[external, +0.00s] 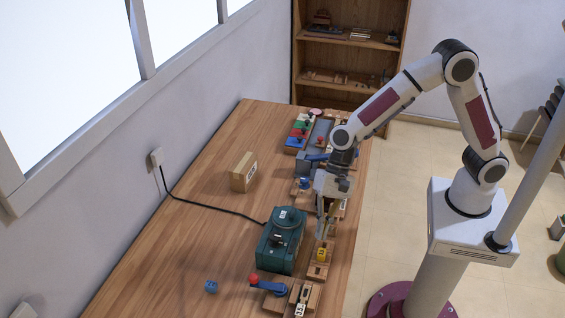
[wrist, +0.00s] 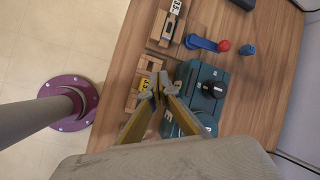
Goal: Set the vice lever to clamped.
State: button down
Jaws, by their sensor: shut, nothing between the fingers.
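A blue lever with a red ball knob (external: 268,286) lies near the front of the bench, on a wooden base. It also shows in the wrist view (wrist: 205,43), lying level with the knob pointing right. A blue-grey block-like fixture (external: 305,163), perhaps a vice, stands farther back, partly hidden by my arm. I cannot tell which of the two is the vice lever. My gripper (external: 321,236) points down above the right side of the bench, beside the green box. In the wrist view my gripper (wrist: 158,86) has its fingertips together and empty.
A green box with a round top and dark knob (external: 281,240) stands left of my gripper. A wooden base with a yellow piece (external: 321,254) is near my fingertips.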

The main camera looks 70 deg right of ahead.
aim_at(268, 283)
jog(key=w+a+m+t, duration=0.1)
jog(key=w+a+m, duration=0.1)
jog(key=w+m, duration=0.1)
jog(key=w+a+m+t+y, duration=0.1)
jog(key=w+m, duration=0.2)
jog(key=w+a+r+m, duration=0.1)
jog(key=w+a+m, duration=0.1)
jog(key=w+m, duration=0.1)
jog(key=shift+w+a+r+m+t, duration=0.1)
jog(key=shift+w+a+m+t, duration=0.25)
jog(key=shift+w+t, duration=0.1)
jog(key=shift+w+r+m+y, duration=0.15)
jog(key=shift+w+m+y, duration=0.15)
jog(key=shift+m, duration=0.15)
jog(key=shift+w+m, duration=0.1)
jog(key=shift+m, duration=0.5)
jog(key=shift+x, duration=5)
jog(key=shift+d, duration=0.1)
